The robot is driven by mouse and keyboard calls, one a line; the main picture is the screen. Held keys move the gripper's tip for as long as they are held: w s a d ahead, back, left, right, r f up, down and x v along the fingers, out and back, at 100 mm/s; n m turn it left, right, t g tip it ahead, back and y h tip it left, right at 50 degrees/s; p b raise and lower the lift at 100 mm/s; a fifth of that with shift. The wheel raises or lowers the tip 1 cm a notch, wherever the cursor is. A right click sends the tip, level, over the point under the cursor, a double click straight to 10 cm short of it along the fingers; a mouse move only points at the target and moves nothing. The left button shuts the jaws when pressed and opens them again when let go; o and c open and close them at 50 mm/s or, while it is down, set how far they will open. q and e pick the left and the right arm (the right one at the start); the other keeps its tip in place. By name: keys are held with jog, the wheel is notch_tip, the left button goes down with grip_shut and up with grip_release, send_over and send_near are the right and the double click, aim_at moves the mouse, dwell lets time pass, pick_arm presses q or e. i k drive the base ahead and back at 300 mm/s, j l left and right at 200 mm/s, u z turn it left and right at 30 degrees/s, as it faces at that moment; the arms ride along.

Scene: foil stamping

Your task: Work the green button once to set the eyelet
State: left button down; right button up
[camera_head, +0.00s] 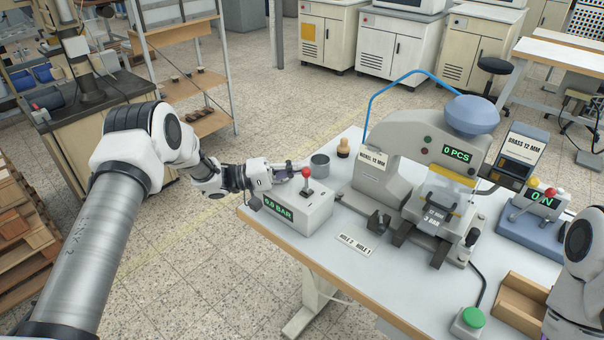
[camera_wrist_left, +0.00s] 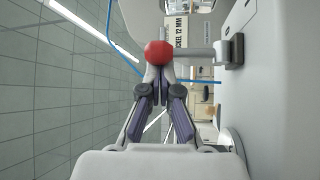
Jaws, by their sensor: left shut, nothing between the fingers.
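The green button (camera_head: 472,318) sits on a small grey box at the front right of the table, with nothing touching it. The eyelet press (camera_head: 385,150) stands behind it; its display reads 0 PCS. My left gripper (camera_head: 290,171) is shut and empty at the pressure box (camera_head: 300,210), close to its red-knobbed lever (camera_head: 307,173). In the left wrist view the red knob (camera_wrist_left: 159,53) is just beyond the shut fingertips (camera_wrist_left: 159,80); I cannot tell whether they touch. My right arm shows at the right edge, but its gripper is out of view.
The pressure box reads 6.0 BAR. A grey cup (camera_head: 319,165) and a wooden-handled stamp (camera_head: 343,148) stand behind it. A control box (camera_head: 535,215) reading 0 N and a wooden tray (camera_head: 522,303) are at the right. The table front near the label is clear.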

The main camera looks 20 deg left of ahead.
aim_at(473, 316)
jog(key=k+j, duration=0.1)
jog(key=j, duration=0.3)
jog(key=k+j, duration=0.1)
jog(key=j, duration=0.75)
jog(key=k, duration=0.05)
